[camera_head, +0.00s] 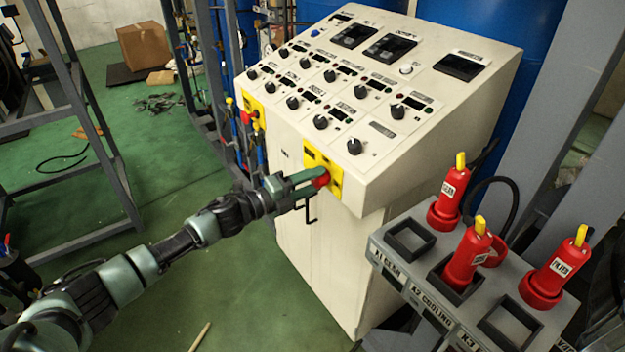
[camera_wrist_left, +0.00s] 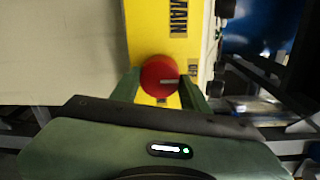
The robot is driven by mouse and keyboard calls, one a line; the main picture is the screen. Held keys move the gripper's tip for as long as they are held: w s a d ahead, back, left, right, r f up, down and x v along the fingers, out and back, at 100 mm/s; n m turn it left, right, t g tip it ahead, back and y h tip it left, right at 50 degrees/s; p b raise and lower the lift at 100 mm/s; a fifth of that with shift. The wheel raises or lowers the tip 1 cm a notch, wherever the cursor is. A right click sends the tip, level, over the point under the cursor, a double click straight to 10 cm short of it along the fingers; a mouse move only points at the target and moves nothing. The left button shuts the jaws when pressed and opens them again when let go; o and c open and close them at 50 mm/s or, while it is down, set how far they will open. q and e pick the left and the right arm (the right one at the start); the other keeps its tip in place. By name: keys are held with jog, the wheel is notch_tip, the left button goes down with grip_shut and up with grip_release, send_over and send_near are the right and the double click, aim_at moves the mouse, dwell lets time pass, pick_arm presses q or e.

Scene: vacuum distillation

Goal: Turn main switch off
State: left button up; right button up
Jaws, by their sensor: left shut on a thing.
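The main switch is a red knob (camera_head: 320,178) on a yellow plate (camera_head: 335,185) at the front face of the control console. In the left wrist view the red knob (camera_wrist_left: 159,76) sits on the yellow plate (camera_wrist_left: 160,40), which is labelled MAIN. My left gripper (camera_head: 312,182) is shut on the red knob, with one green finger on each side of it. A light mark on the knob's face lies roughly level in the left wrist view. The right gripper is not in either view.
The white console (camera_head: 390,105) carries several black knobs and displays. A second yellow plate (camera_head: 252,110) with a red knob is on its left part. A grey rack (camera_head: 470,310) with red plugs stands at the right. Green floor (camera_head: 240,290) is mostly open below my arm.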

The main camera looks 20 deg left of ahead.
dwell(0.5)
pick_arm(q)
jog(key=o, duration=1.4)
jog(key=shift+c, duration=0.2)
jog(key=shift+a, duration=0.1)
jog(key=shift+s+a+f, duration=0.15)
jog(key=shift+s+a, duration=0.05)
jog(key=shift+s, duration=0.1)
jog(key=b+v, duration=0.3)
jog(key=v, duration=0.4)
